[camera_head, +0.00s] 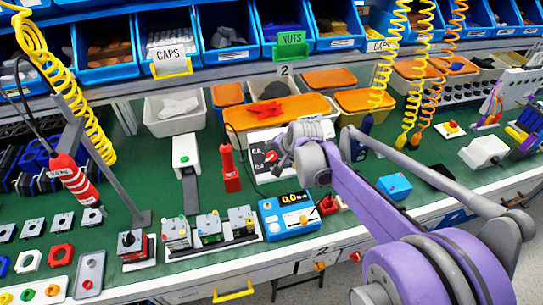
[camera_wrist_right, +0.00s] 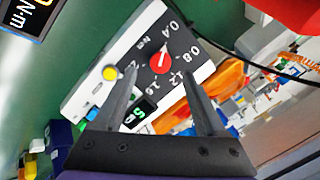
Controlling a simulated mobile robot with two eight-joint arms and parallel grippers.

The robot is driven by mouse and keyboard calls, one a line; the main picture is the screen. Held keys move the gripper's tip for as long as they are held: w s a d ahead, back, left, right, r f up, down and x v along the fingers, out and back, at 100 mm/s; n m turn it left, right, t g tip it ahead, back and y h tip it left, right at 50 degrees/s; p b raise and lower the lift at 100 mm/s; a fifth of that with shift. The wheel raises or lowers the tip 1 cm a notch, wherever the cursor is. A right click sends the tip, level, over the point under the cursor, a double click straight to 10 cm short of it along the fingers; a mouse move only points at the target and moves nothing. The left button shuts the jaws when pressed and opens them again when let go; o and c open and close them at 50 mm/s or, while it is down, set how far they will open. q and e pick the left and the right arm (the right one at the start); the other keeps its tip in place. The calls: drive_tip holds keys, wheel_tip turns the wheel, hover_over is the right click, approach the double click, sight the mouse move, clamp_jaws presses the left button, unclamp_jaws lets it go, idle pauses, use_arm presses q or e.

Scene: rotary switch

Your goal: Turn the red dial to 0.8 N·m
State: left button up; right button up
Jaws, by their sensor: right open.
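The red dial (camera_wrist_right: 160,63) sits on the black face of a white box (camera_wrist_right: 118,60) in the right wrist view. The numbers 0.4, 0.8, 1.2 and 1.6 are printed around it; I cannot surely tell which one it points at. In the head view the box (camera_head: 256,150) stands toward the back of the green bench, partly hidden by my right arm. My right gripper (camera_wrist_right: 160,73) is open, its two fingers on either side of the dial in the picture, with no clear contact. In the head view the right gripper (camera_head: 288,150) is at the box. My left gripper is not in view.
A yellow button (camera_wrist_right: 110,73) and a small green display (camera_wrist_right: 138,112) are on the same box. A blue meter (camera_head: 288,215) stands in front, a red upright tool (camera_head: 230,168) to the left. Orange-lidded bins (camera_head: 280,108) are behind. A black cable runs beside the box.

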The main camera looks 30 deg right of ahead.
sight(272, 156)
drive_tip(key=x, duration=0.5)
drive_tip(key=shift+w+f, duration=0.25)
drive_tip(key=shift+f, duration=0.05)
clamp_jaws()
